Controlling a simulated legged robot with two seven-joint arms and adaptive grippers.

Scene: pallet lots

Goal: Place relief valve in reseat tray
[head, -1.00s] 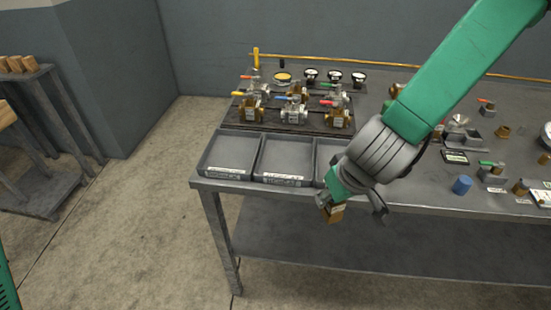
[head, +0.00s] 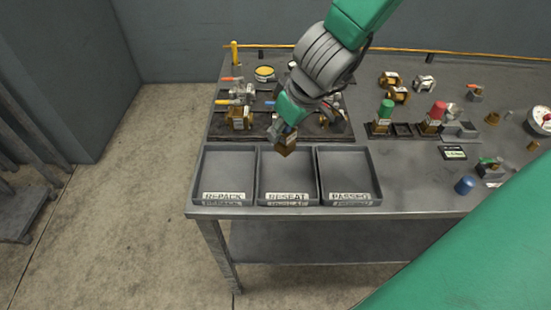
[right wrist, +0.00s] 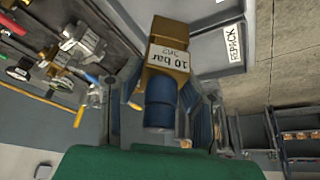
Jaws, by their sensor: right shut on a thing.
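My right gripper (head: 281,130) is shut on the relief valve (head: 285,146), a brass block with a white label. In the right wrist view the valve (right wrist: 175,60) reads "10 bar" and its blue cap (right wrist: 160,103) sits between the fingers (right wrist: 163,110). In the head view the valve is above the bench near the back edge of the reseat tray (head: 287,168), the middle of three dark trays; its height above is hard to tell. The reseat tray looks empty. My left gripper is not in view.
The repack tray (head: 226,168) is left of the reseat tray and the passed tray (head: 348,168) is right; both look empty. Behind them, a dark mat (head: 222,127) holds several valves. A blue cap (head: 465,185) and a red-topped valve (head: 437,113) stand to the right.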

